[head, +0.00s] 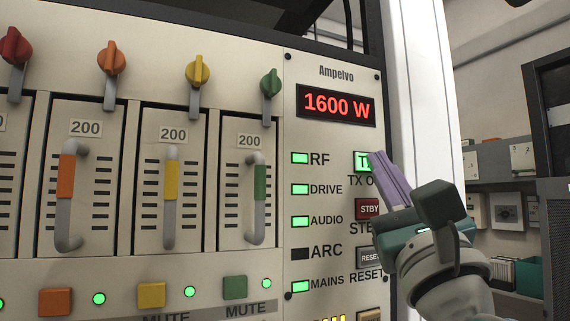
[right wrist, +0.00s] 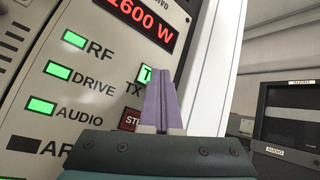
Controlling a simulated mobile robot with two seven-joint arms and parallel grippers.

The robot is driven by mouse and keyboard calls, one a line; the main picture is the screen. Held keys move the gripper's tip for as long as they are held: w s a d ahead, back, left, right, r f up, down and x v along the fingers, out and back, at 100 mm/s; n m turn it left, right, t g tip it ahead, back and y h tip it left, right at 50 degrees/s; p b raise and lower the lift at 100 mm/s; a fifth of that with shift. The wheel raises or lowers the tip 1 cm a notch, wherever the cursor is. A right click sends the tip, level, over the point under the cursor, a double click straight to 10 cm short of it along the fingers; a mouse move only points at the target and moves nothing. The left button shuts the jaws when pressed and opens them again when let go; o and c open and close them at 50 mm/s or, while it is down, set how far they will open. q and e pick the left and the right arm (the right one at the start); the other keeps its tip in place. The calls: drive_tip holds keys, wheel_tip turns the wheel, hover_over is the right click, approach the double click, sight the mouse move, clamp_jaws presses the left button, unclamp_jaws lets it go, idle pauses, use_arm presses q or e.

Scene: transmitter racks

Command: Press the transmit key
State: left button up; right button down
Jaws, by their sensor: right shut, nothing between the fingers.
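The transmit key (head: 361,161) is a small lit green button marked "T…" on the beige rack panel, above the label "TX O…". In the right wrist view the green key (right wrist: 146,73) shows just left of the fingertips and is partly covered. My right gripper (head: 378,157) is shut and empty, its purple fingers pointing at the key's right side. In the right wrist view the fingertips (right wrist: 161,72) overlap the key's edge; whether they touch it I cannot tell. The red display (head: 336,105) reads "1600 W". My left gripper is not in view.
Below the key are the red STBY button (head: 368,209) and the grey RESET button (head: 369,258), close to my right gripper. RF, DRIVE, AUDIO and MAINS lamps are green; the ARC lamp (head: 301,253) is dark. Drawer modules with coloured handles (head: 172,180) fill the left.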

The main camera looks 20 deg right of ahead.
drive_tip(key=shift+s+d, duration=0.1)
drive_tip(key=shift+s, duration=0.7)
drive_tip(key=s+p, duration=0.1)
drive_tip(key=s, duration=0.4)
drive_tip(key=shift+d, duration=0.2)
idle(0.8)
